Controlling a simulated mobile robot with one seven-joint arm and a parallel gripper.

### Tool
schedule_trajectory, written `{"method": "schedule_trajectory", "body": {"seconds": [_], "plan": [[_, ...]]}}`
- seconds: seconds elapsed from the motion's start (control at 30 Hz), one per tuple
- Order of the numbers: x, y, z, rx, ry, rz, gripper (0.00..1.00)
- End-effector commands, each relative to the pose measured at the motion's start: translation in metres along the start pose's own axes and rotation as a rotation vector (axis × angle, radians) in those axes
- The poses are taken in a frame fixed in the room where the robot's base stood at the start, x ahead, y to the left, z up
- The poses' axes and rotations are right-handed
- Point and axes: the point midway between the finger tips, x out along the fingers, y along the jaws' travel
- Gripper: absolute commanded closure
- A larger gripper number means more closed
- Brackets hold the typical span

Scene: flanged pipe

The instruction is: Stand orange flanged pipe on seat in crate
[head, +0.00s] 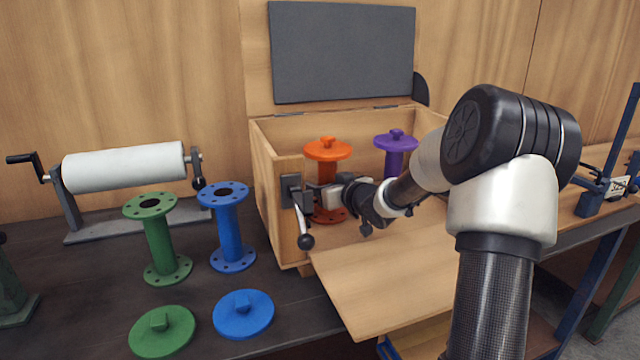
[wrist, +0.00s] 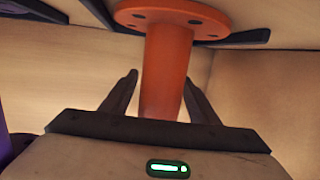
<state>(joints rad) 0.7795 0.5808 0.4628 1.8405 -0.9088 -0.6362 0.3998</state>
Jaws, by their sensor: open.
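The orange flanged pipe (head: 326,172) stands upright inside the wooden crate (head: 283,222), with an orange knobbed lid (head: 327,150) on its top. Its bottom flange shows near the crate floor, and in the wrist view the flange (wrist: 172,18) is at the top, close to dark strips (wrist: 235,40). The seat under it is mostly hidden. My gripper (head: 334,193) is inside the crate at the pipe's right side. In the wrist view its open fingers (wrist: 160,78) lie on either side of the orange tube; I cannot tell whether they touch it.
A purple lidded pipe (head: 396,155) stands in the crate to the right. The crate's front flap (head: 400,275) is down and its lid (head: 345,50) is up. A lever latch (head: 303,225) is on the front left. Green (head: 157,240) and blue (head: 230,230) pipes stand outside left.

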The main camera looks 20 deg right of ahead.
Motion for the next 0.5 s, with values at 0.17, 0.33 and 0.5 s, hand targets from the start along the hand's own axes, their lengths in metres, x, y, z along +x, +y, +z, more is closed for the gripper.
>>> {"method": "schedule_trajectory", "body": {"seconds": [0.17,0.33,0.5], "plan": [[-0.013,0.002,-0.004,-0.001,-0.001,0.003,0.45],[-0.048,0.002,-0.006,-0.001,-0.002,0.004,0.45],[-0.085,0.002,-0.005,-0.001,-0.002,0.004,0.45]]}}
